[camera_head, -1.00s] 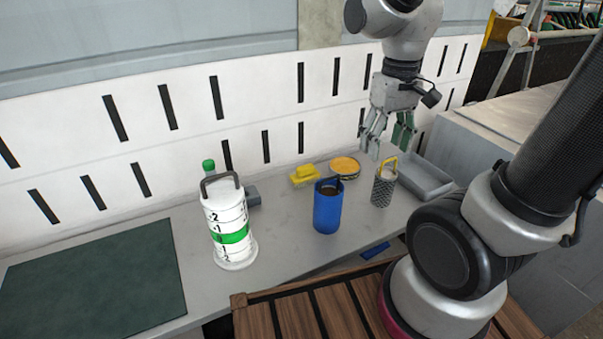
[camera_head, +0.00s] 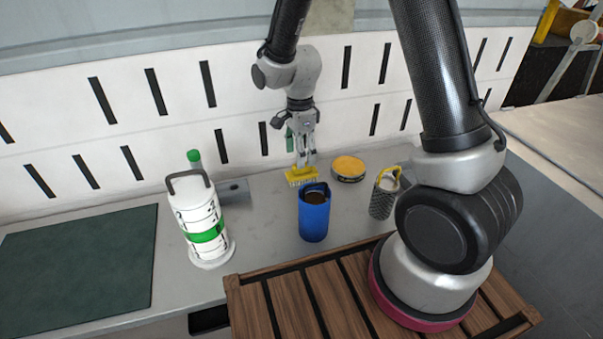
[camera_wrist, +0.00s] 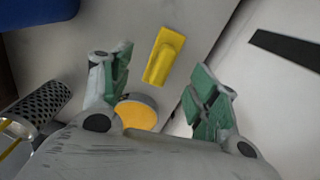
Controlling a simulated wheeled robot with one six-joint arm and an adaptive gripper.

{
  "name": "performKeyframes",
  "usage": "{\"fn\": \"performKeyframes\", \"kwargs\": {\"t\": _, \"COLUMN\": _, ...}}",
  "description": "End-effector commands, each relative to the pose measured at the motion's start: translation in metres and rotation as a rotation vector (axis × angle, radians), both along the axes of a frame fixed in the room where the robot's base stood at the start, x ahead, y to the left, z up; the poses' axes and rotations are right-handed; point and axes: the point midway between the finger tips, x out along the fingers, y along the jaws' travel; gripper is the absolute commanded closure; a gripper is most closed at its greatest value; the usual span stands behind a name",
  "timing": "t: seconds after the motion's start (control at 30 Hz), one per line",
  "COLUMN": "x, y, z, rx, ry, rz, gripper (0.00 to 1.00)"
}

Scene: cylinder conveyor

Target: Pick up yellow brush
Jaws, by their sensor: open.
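The yellow brush (camera_head: 300,177) lies on the grey worktop behind the blue cup, with its yellow handle upward and pale bristles below. In the wrist view the brush (camera_wrist: 163,56) shows beyond and between the fingertips, tilted in the picture. My gripper (camera_head: 303,161) is open and empty and points down above the brush. Its green-padded fingers also show in the wrist view (camera_wrist: 158,82). In the head view the fingertips overlap the brush's upper edge; I cannot tell the exact gap.
The blue cup (camera_head: 314,219) stands just in front of the brush. A round tin with a yellow top (camera_head: 348,168) is close to its right. A perforated metal holder (camera_head: 382,200) stands further right, and a white-green canister (camera_head: 200,222) left. The white slotted wall (camera_head: 235,90) rises behind.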

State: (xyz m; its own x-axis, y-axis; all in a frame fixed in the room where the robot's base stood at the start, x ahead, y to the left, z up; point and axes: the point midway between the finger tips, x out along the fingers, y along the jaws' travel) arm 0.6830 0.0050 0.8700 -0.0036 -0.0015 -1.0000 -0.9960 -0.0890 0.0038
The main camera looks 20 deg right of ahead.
Motion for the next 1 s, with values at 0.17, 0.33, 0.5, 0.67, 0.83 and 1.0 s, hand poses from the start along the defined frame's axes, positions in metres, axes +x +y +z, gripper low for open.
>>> {"fn": "performKeyframes", "kwargs": {"t": 0.17, "x": 0.001, "y": 0.0, "z": -0.005, "rx": 0.001, "ry": -0.002, "rz": -0.088, "gripper": 0.39}}
{"fn": "performKeyframes", "kwargs": {"t": 0.33, "x": 0.001, "y": -0.001, "z": -0.025, "rx": 0.0, "ry": -0.001, "rz": -0.092, "gripper": 0.39}}
{"fn": "performKeyframes", "kwargs": {"t": 0.5, "x": 0.004, "y": -0.006, "z": -0.049, "rx": 0.0, "ry": 0.001, "rz": -0.093, "gripper": 0.39}}
{"fn": "performKeyframes", "kwargs": {"t": 0.67, "x": 0.006, "y": -0.007, "z": -0.072, "rx": 0.0, "ry": -0.001, "rz": -0.09, "gripper": 0.39}}
{"fn": "performKeyframes", "kwargs": {"t": 0.83, "x": 0.006, "y": -0.007, "z": -0.078, "rx": 0.001, "ry": -0.005, "rz": -0.089, "gripper": 0.39}}
{"fn": "performKeyframes", "kwargs": {"t": 1.0, "x": 0.006, "y": -0.007, "z": -0.078, "rx": 0.001, "ry": -0.004, "rz": -0.089, "gripper": 0.45}}
